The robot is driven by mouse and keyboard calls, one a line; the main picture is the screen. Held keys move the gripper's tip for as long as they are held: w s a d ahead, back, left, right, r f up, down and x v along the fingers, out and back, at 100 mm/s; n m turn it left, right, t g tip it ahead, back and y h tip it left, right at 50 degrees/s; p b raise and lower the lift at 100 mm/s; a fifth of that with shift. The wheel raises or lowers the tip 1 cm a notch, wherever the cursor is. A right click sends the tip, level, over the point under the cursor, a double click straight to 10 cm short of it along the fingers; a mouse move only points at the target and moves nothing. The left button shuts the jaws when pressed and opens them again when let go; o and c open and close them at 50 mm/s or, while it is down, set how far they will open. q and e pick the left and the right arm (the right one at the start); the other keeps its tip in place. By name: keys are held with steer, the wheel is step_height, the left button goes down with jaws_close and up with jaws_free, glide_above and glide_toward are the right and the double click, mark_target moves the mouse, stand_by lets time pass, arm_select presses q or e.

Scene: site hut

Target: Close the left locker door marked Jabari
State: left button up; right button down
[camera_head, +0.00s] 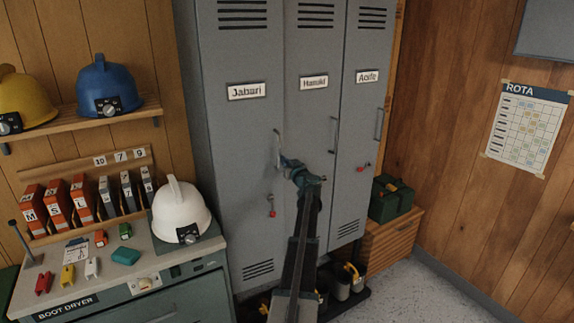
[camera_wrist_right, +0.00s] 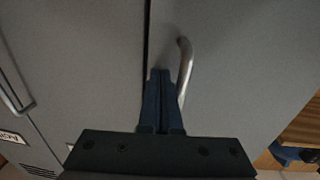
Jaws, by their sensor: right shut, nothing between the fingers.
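The grey locker door marked Jabari (camera_head: 240,135) is the leftmost of three. It stands flush or nearly flush with the middle door; a narrow dark seam shows between them in the wrist view. Its bar handle (camera_head: 277,147) is near its right edge, and a red-tagged key (camera_head: 271,211) hangs below. My right gripper (camera_head: 283,161) is shut and empty, its tips at the door's handle edge. In the right wrist view the shut fingers (camera_wrist_right: 160,75) are beside the handle (camera_wrist_right: 185,65), by the seam; contact is hard to tell. My left gripper is not in view.
The middle door (camera_head: 312,125) and right door (camera_head: 362,110) look shut. A boot dryer cabinet (camera_head: 170,305) with a white helmet (camera_head: 180,210) stands at left. A green box (camera_head: 390,200) sits on a wooden bench at right. Boots stand below the lockers. Open floor lies at right.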

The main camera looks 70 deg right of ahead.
steer(key=shift+w+d, duration=0.1)
steer(key=shift+d, duration=0.05)
steer(key=x, duration=0.2)
steer(key=shift+w+d+r, duration=0.1)
steer(key=shift+w+d, duration=0.05)
steer(key=shift+d, duration=0.2)
stand_by(0.4)
